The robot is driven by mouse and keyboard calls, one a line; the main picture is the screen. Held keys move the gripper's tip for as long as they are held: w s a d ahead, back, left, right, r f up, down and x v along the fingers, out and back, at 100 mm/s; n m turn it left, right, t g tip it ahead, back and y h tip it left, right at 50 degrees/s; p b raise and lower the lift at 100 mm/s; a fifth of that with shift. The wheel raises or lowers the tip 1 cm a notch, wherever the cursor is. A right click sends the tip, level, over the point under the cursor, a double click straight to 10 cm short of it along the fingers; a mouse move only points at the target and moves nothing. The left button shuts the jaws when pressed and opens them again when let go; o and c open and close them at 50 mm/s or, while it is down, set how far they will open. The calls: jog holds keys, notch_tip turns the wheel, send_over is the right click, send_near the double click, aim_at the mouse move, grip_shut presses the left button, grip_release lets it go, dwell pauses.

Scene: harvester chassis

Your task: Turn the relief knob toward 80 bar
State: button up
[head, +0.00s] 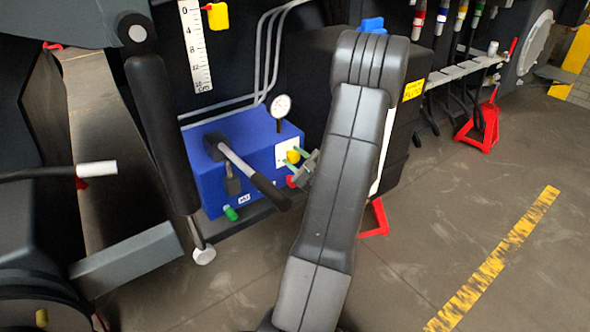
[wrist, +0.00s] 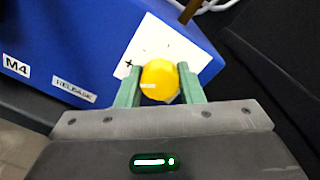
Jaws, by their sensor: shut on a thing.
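The relief knob is yellow and faceted (wrist: 160,80), on a white plate (wrist: 178,42) with a plus mark on the blue pump block. It also shows in the head view (head: 293,156), partly behind my gripper. My gripper (wrist: 160,88) has its two green fingers on either side of the knob, shut on it. In the head view my gripper (head: 291,160) reaches the block's right side. A pressure gauge (head: 281,106) with a white face stands on top of the blue block (head: 252,136); its reading is too small to tell.
A black-gripped lever (head: 262,184) sticks out in front of the block. A red knob (head: 292,181) sits just below the yellow one, and a green cap (head: 231,213) is lower left. A "RELEASE" label (wrist: 74,89) is on the block. Open floor (head: 430,220) lies to the right.

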jog(key=shift+f+n+b, duration=0.15)
jog(key=shift+n+b, duration=1.25)
jog(key=shift+b, duration=0.35)
jog(key=o, duration=1)
jog(key=shift+c, duration=0.2)
jog(key=p+v, duration=0.3)
jog(key=v, duration=1)
jog(key=shift+s+r, duration=0.2)
jog(key=shift+s, duration=0.25)
jog(key=shift+w, duration=0.1)
jog(key=b+x, duration=0.3)
jog(key=x, duration=1)
jog(key=shift+w, duration=0.35)
